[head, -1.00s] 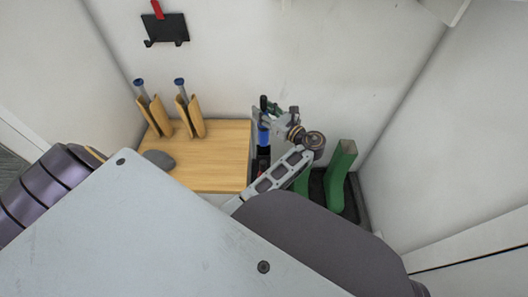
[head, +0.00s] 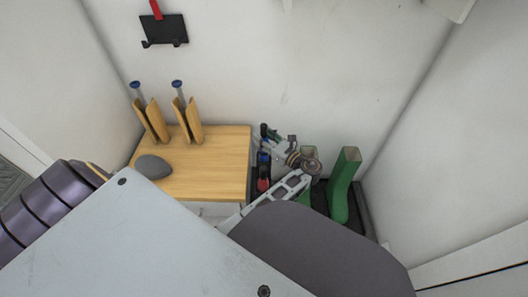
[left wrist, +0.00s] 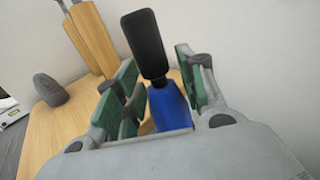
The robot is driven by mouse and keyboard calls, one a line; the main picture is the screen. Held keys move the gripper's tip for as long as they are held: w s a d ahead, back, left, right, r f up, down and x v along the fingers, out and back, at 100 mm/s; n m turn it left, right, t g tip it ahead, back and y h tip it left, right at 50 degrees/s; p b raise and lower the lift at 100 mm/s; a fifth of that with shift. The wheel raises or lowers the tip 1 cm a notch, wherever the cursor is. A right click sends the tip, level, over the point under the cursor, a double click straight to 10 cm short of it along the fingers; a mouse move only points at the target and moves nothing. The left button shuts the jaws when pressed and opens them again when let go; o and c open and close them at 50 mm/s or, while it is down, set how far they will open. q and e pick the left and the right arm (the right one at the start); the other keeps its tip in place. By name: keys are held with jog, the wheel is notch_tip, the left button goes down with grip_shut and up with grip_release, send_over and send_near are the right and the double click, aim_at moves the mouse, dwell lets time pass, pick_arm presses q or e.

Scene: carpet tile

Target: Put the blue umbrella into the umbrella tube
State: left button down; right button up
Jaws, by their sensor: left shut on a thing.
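The blue umbrella (head: 263,157) has a black handle (head: 264,131) and stands about upright beside the wooden-topped cabinet. My left gripper (head: 272,143) is shut on it just below the handle. In the left wrist view the black handle and blue body of the blue umbrella (left wrist: 168,106) show between the green pads of my left gripper (left wrist: 157,88). A dark, narrow holder, probably the umbrella tube (head: 262,172), shows below the umbrella against the cabinet side. Whether the umbrella's lower end is inside it I cannot tell. My right gripper is not in view.
The wooden cabinet top (head: 215,160) bears a grey stone (head: 153,167) and two wooden holders. A red thing (head: 263,185) is low beside the cabinet. Green boots (head: 344,185) stand in a dark tray (head: 365,210) to the right. A wall is close behind.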

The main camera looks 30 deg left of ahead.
pick_arm(q)
jog(key=shift+f+b, duration=0.4)
jog(key=shift+f, duration=0.7)
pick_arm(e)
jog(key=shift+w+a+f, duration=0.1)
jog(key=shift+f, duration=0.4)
pick_arm(q)
jog(key=shift+f+b, duration=1.15)
jog(key=shift+f, duration=1.1)
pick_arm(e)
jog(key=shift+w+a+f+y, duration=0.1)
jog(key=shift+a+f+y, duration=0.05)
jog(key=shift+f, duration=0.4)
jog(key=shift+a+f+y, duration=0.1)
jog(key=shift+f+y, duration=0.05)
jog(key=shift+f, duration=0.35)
pick_arm(q)
jog(key=shift+f, duration=0.1)
jog(key=c, duration=0.9)
grip_release()
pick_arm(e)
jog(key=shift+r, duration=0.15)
